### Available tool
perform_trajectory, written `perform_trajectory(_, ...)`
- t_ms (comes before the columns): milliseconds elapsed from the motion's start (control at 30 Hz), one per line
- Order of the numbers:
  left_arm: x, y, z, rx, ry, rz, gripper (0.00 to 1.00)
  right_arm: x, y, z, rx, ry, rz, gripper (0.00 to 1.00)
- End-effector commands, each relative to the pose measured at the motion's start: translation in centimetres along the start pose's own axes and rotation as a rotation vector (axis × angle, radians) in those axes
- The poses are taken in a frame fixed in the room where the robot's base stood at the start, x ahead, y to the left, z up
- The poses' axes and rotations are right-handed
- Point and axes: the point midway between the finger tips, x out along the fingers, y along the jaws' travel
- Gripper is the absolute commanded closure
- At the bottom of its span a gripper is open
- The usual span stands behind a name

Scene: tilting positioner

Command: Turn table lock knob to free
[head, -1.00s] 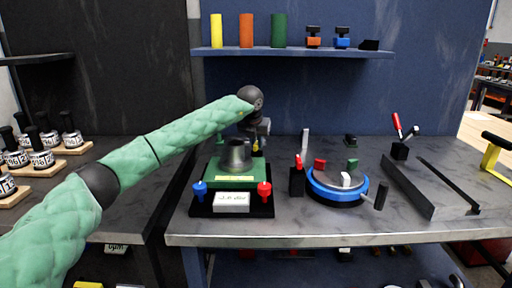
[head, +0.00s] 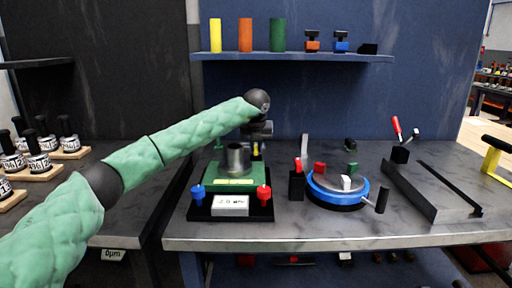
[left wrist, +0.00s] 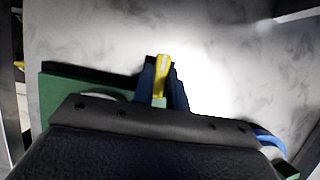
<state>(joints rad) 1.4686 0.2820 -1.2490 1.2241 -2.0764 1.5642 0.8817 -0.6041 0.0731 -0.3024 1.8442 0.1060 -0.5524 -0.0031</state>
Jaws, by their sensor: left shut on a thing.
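The tilting positioner has a green table plate (head: 226,180) with a grey metal cup (head: 237,160) on it, above a black base. A small yellow knob (head: 256,149) stands behind the cup. My left gripper (head: 257,141) reaches down to it from above, with its dark wrist just over the knob. In the left wrist view the blue-black fingers (left wrist: 162,88) are shut around the yellow knob (left wrist: 161,77), whose top shows between them. The knob's lower part is hidden. My right gripper is not in view.
A blue-rimmed round fixture (head: 337,197) and a black block with a red lever (head: 297,185) stand to the right. A blue knob (head: 198,194) and red knob (head: 264,193) flank the white display (head: 230,205). A long grey rail (head: 430,185) lies farther right.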

Motion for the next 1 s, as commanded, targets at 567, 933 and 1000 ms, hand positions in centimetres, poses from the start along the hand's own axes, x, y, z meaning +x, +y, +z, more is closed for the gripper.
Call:
perform_trajectory(567,-0.3,0.0,0.1,0.000,-0.001,0.000,0.64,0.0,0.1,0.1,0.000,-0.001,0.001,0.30)
perform_trajectory(933,-4.5,0.0,0.1,0.001,-0.002,-0.001,0.64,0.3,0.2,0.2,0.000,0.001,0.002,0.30)
perform_trajectory(1000,-5.6,0.0,0.1,0.001,-0.003,0.000,0.64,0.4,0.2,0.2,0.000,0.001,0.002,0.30)
